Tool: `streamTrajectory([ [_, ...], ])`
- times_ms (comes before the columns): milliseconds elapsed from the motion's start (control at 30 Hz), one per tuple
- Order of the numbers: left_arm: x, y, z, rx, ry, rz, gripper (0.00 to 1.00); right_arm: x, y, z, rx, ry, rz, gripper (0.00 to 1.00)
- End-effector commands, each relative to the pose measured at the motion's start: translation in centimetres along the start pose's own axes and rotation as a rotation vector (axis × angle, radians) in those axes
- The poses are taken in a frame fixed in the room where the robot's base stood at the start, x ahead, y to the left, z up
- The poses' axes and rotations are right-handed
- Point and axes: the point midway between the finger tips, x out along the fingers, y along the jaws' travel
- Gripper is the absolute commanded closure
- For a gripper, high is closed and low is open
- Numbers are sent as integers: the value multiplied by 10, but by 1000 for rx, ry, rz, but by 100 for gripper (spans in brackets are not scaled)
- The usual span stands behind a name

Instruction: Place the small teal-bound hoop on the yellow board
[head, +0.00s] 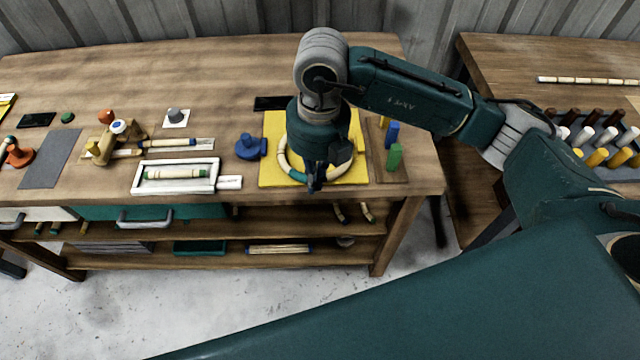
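The yellow board (272,128) lies on the workbench, right of its middle. A pale rattan hoop (287,166) shows over the board, its left and front parts in sight and the rest behind my gripper. My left gripper is out of view.
A blue clamp-like piece (247,148) stands at the board's left edge. Blue (391,135) and green (395,157) blocks stand to its right. A white tray (137,178) with a rattan piece lies further left. A second table (510,60) with a peg rack stands right.

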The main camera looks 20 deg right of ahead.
Motion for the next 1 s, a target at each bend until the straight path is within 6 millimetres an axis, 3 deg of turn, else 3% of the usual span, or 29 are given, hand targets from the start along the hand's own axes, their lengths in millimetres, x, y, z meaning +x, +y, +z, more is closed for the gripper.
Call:
streamTrajectory([
  [100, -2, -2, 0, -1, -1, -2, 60, 0, -15, 9, 29, -27, -56, 100],
  [267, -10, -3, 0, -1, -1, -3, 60, 19, -18, 9, 31, -24, -62, 100],
  [633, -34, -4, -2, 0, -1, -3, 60, 96, -22, 10, 28, -22, -59, 100],
  [800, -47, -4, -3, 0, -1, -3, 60, 92, -21, 38, 28, -27, -56, 100],
  [1000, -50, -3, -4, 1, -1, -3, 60, 94, -21, 50, 27, -27, -55, 100],
])
